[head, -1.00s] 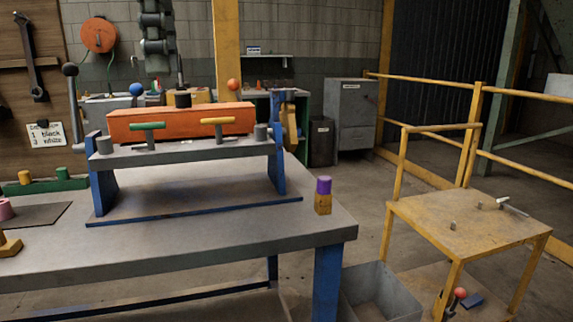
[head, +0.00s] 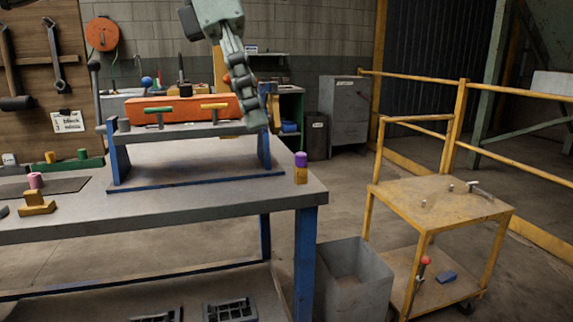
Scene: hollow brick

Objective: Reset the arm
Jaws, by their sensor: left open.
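My left gripper (head: 254,122) hangs down from the top of the head view on a grey-green arm. It is open, and nothing shows between its fingers. In the picture it overlaps the right end of a blue-legged grey stand (head: 185,132); I cannot tell whether it touches. A long orange block (head: 185,107) lies behind the stand's top bar, which carries a green-handled piece (head: 158,110) and a yellow-handled piece (head: 214,107). My right gripper does not show.
The grey workbench (head: 200,208) holds a purple-and-yellow block (head: 301,168) near its right corner and yellow, pink and green pieces at left. A grey bin (head: 352,280) stands beside it. A yellow cart (head: 440,207) stands at right.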

